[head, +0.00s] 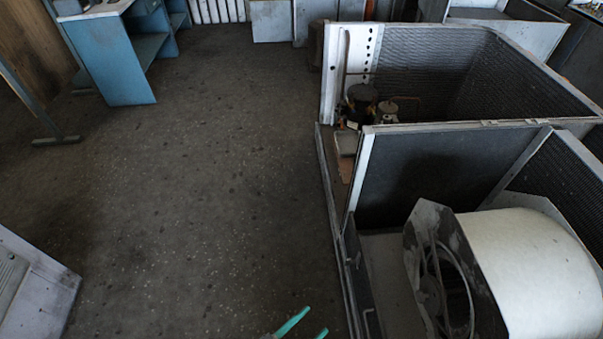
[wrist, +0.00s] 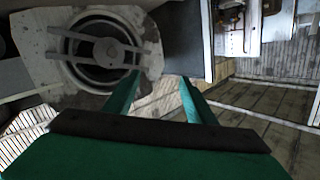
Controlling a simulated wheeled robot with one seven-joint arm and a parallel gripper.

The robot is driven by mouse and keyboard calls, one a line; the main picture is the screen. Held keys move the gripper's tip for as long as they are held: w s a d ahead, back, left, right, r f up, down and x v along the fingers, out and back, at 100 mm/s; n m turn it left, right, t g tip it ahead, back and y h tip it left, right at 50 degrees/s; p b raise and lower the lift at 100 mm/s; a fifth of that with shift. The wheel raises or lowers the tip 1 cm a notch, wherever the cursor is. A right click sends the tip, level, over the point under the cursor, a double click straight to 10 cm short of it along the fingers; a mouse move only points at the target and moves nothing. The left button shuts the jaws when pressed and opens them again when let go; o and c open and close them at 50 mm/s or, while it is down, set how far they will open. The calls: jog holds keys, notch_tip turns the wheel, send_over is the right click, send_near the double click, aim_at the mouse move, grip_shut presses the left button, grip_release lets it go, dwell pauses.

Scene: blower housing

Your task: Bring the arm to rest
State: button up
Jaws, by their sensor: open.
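My gripper (head: 307,322) shows at the bottom edge of the head view as two green fingers, apart and with nothing between them. In the wrist view the two green fingers (wrist: 160,100) are spread and empty. The blower housing (head: 540,270) is a pale rounded drum with a grey side plate and a round opening, at the lower right of the head view. Its round opening (wrist: 100,50) shows at the upper left of the wrist view. In the head view my gripper is left of the housing, apart from it, over the floor. Most of my arm is hidden.
The open metal unit (head: 362,180) with dark mesh walls fills the right side. A blue desk (head: 130,65) stands at the upper left, and a pale panel (head: 35,285) lies at the lower left. The concrete floor (head: 210,180) between them is clear.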

jog(key=s+a+r+n+t+y, duration=0.2)
jog(key=s+r+n+t+y, duration=0.1)
jog(key=s+r+n+y, duration=0.8)
jog(key=shift+r+n+t+y, duration=0.45)
jog(key=shift+r+n, duration=0.45)
jog(key=shift+r, duration=0.6)
